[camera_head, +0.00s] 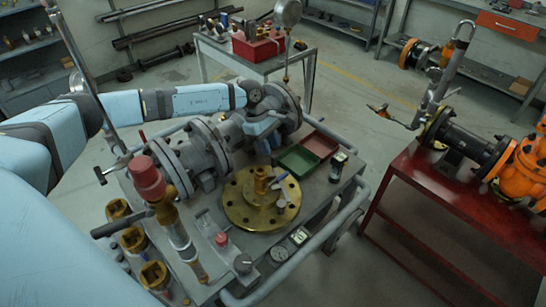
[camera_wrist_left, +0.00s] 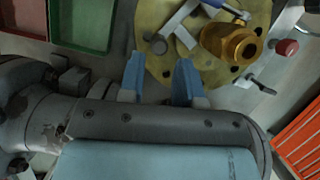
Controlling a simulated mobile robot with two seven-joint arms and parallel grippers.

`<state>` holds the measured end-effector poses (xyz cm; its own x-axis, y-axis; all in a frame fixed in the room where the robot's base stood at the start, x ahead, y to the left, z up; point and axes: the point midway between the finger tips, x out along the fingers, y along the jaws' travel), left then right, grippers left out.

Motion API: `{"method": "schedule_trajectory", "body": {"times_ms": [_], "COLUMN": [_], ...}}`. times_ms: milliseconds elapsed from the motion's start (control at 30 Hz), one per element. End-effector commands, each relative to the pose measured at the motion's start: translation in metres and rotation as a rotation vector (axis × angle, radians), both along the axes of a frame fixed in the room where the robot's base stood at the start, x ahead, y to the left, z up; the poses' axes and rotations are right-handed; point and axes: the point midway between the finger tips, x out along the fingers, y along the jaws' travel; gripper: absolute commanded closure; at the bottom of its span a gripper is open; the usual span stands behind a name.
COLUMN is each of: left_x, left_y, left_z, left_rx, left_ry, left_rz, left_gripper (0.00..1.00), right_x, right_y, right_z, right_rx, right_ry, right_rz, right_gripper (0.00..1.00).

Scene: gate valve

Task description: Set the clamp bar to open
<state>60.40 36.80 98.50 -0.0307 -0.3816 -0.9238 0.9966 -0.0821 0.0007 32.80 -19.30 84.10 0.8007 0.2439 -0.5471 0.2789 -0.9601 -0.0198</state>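A brass flange disc (camera_head: 237,211) lies on the cart top, with a brass fitting (camera_head: 261,177) standing at its middle. A small grey bar (camera_head: 280,183), which looks like the clamp bar, sits on the disc beside the fitting. The bar also shows in the left wrist view (camera_wrist_left: 181,24), slanted, left of the brass fitting (camera_wrist_left: 232,42). My left gripper (camera_head: 264,145) is by the grey valve body, behind the disc. In the left wrist view its two blue fingers (camera_wrist_left: 160,66) stand apart with nothing between them, short of the bar. My right gripper is not in view.
The grey valve body (camera_head: 205,145) lies across the cart. Green (camera_head: 299,159) and red (camera_head: 320,143) trays are right of the gripper. A red-topped brass valve (camera_head: 147,178) stands at the front left. A red table (camera_head: 418,205) with an orange valve is at right, across open floor.

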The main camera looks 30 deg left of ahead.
Motion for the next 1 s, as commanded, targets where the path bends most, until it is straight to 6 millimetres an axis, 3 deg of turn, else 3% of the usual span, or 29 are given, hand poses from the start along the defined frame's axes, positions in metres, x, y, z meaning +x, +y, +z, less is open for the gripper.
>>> {"method": "schedule_trajectory", "body": {"times_ms": [200,400,800,933,1000], "left_x": [0.002,0.002,0.002,0.002,0.002], "left_y": [0.019,0.029,0.032,0.032,0.03], "left_z": [0.045,0.072,0.082,0.081,0.079], "left_rx": [0.001,0.001,0.0,-0.004,-0.014], "left_ry": [-0.002,0.0,0.001,0.006,0.019], "left_rz": [0.001,-0.001,0.0,0.025,0.081], "left_gripper": [0.68,0.68,0.68,0.98,1.0], "right_x": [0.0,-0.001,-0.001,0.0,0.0], "right_y": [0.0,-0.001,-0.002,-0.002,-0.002], "right_z": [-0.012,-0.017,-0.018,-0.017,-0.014], "right_rx": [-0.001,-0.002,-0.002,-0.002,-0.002], "right_ry": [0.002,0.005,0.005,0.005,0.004], "right_rz": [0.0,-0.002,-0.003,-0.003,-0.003], "right_gripper": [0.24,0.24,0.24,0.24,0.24]}}
